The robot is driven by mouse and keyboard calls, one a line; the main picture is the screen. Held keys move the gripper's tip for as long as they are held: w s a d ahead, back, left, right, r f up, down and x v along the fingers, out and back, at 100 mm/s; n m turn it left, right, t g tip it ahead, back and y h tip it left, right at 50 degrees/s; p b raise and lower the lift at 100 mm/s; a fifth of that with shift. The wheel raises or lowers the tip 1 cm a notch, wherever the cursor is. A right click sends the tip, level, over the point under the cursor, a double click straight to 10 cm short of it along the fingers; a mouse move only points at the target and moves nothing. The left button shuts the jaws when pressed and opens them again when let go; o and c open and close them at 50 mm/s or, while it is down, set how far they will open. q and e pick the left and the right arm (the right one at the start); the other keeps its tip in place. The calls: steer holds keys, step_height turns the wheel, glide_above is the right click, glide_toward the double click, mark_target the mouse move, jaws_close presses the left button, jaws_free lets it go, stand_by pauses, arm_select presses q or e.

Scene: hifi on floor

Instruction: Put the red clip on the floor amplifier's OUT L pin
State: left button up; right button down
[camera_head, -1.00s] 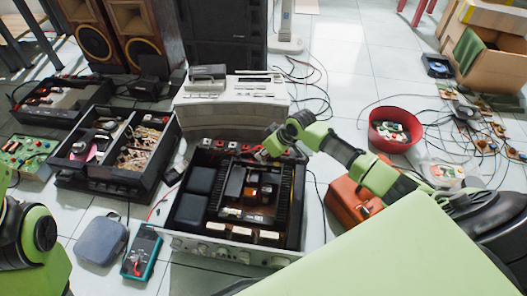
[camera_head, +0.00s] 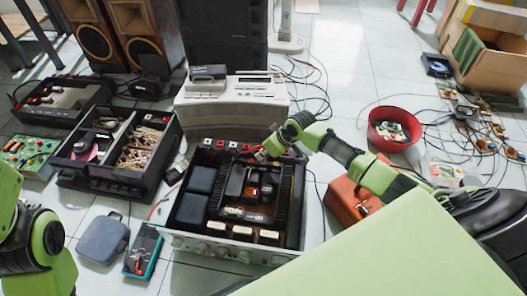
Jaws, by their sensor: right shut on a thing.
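The open amplifier (camera_head: 181,241) sits on the floor in the middle of the head view, its top off. A row of small red, white and dark terminals (camera_head: 232,146) runs along its back edge; their labels are too small to read. My right gripper (camera_head: 263,153) is over the back right corner of the amplifier, beside that row. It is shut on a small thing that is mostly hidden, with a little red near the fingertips. I cannot tell whether it touches a pin. My left arm shows at the lower left, but its gripper is out of view.
A teal multimeter (camera_head: 143,254) and a grey-blue case (camera_head: 103,239) lie in front left. A beige device (camera_head: 235,103) stands right behind the amplifier. An orange-red box (camera_head: 346,200) is to its right, under my right arm. A red bowl (camera_head: 393,127) stands farther right.

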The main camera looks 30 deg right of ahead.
steer(key=shift+f, duration=0.4)
stand_by(0.8)
steer(key=c, duration=1.9)
jaws_free()
steer(key=shift+f, duration=0.1)
steer(key=shift+v, duration=6.05)
steer(key=shift+w+a, duration=0.1)
steer(key=shift+a, duration=0.05)
